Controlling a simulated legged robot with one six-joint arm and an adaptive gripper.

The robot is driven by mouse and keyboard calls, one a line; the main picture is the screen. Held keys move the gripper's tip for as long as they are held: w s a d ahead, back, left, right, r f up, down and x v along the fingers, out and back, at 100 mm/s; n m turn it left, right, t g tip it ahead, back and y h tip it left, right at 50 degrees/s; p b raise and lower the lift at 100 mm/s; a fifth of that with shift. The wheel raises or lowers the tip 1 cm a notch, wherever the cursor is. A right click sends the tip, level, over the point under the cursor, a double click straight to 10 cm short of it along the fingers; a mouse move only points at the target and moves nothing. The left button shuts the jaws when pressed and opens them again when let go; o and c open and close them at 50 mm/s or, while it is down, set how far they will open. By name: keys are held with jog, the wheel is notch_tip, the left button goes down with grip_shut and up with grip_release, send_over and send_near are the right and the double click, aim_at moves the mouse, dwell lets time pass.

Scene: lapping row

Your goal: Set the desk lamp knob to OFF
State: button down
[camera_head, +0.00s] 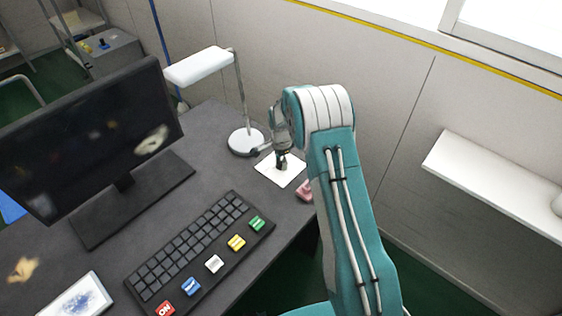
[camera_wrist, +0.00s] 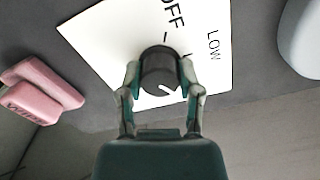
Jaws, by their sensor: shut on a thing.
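The desk lamp (camera_head: 200,66) stands at the back of the desk, with a round grey base. Beside it lies a white dial plate (camera_head: 268,172); in the wrist view the plate (camera_wrist: 105,35) shows the labels OFF and LOW with tick marks. The dark round knob (camera_wrist: 160,60) sits on the plate. Its white pointer line slants toward the lower right, away from the OFF and LOW ticks. My gripper (camera_wrist: 161,88) is shut on the knob, one finger on each side. In the head view my gripper (camera_head: 282,158) hides most of the knob.
A pink block (camera_head: 305,190) lies near the plate at the desk edge; it also shows in the wrist view (camera_wrist: 42,90). A keyboard (camera_head: 200,250) with coloured keys and a monitor (camera_head: 90,130) stand to the left. A wall shelf (camera_head: 490,185) is at right.

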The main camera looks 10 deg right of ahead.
jog(key=shift+w+d, duration=0.1)
jog(key=shift+w, duration=0.05)
jog(key=n, duration=1.2)
jog(key=shift+w+r, duration=0.1)
jog(key=shift+w, duration=0.05)
jog(key=n, duration=0.6)
jog(key=shift+n, duration=0.3)
jog(key=n, duration=0.5)
jog(key=shift+a, duration=0.2)
